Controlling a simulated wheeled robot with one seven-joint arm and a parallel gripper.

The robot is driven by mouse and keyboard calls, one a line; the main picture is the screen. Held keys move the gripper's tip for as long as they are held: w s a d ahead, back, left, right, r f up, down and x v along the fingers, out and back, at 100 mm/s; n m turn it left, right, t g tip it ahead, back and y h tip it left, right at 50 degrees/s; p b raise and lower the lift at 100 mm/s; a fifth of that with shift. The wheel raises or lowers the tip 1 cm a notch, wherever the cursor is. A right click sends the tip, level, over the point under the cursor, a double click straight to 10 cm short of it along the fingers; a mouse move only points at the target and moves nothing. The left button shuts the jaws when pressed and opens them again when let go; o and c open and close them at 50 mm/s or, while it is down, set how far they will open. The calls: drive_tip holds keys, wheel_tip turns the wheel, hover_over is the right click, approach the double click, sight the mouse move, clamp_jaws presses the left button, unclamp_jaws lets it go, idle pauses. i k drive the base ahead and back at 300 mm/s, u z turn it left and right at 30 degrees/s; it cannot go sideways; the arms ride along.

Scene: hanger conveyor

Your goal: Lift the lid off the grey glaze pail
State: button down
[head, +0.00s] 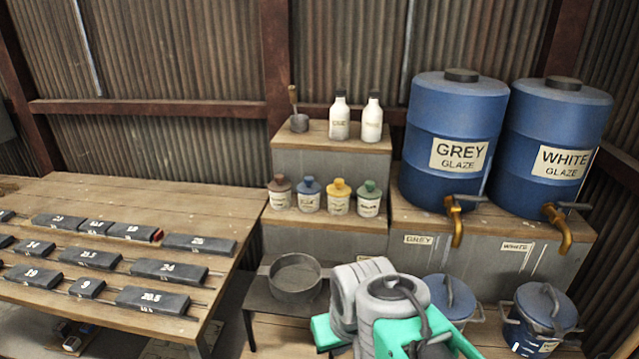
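The left of two blue lidded pails (462,310) stands below the "GREY" sign, so it appears to be the grey glaze pail. Its blue lid (452,292) is on top, with a strap-like handle across it. My arm covers its left side and lower front, and I see no label on it. The grey and green links of my arm reach up from the bottom edge beside this pail. My gripper's fingers do not show, so I cannot tell where they are relative to the lid.
A second lidded pail (540,318) stands to the right. Blue grey-glaze (455,115) and white-glaze (553,125) barrels with brass taps stand above. A dark pan (294,292) sits left of my arm on a low stand. A wooden table (130,200) with numbered bars fills the left.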

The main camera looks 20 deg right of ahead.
sight(455, 301)
drive_tip(key=u, duration=2.5)
drive_tip(key=k, duration=1)
drive_tip(key=z, duration=0.1)
